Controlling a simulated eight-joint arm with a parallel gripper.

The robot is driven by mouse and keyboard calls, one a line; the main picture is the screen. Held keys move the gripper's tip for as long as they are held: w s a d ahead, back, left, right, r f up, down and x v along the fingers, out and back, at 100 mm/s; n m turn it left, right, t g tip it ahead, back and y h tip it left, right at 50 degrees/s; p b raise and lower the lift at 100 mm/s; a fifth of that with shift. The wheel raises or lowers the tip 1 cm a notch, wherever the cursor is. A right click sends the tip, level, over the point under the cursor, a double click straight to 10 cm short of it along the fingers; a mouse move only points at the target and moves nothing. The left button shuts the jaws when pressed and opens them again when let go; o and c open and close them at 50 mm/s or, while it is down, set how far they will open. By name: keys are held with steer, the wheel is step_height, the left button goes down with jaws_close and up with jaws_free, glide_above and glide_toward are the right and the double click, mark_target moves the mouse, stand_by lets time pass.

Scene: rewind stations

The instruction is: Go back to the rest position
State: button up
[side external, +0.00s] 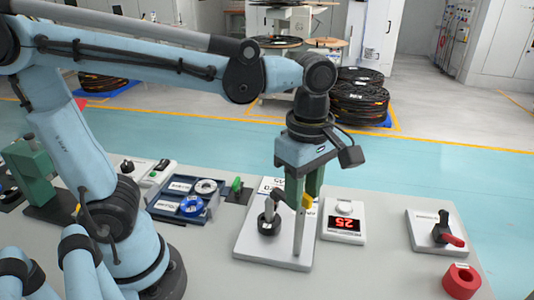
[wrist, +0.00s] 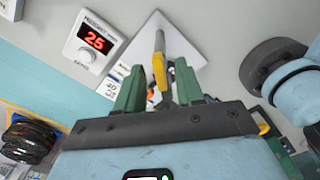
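My gripper (side external: 297,188) points down above a white station plate (side external: 246,247) on the grey bench. Its two green fingers are apart, as the wrist view also shows (wrist: 159,76). A thin upright grey post with a yellow part (side external: 307,202) stands on the plate, close to the fingertips. In the wrist view the yellow part (wrist: 156,82) appears between the fingers, with gaps on both sides. I cannot tell how far it reaches up between them. A dark round piece with a grey lever (side external: 268,222) is on the plate's left.
A white box with a red number display (side external: 344,223) stands right of the plate. A blue tray of spools (side external: 163,203) is left. The space above the bench's right side is clear.

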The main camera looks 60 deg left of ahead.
steer(key=shift+r, duration=0.1)
step_height(320, 180, up, 12)
step_height(320, 180, down, 12)
steer(key=shift+f, duration=0.1)
steer(key=m, duration=1)
steer(key=shift+s, duration=0.1)
stand_by(1.1)
steer(key=shift+m, duration=0.3)
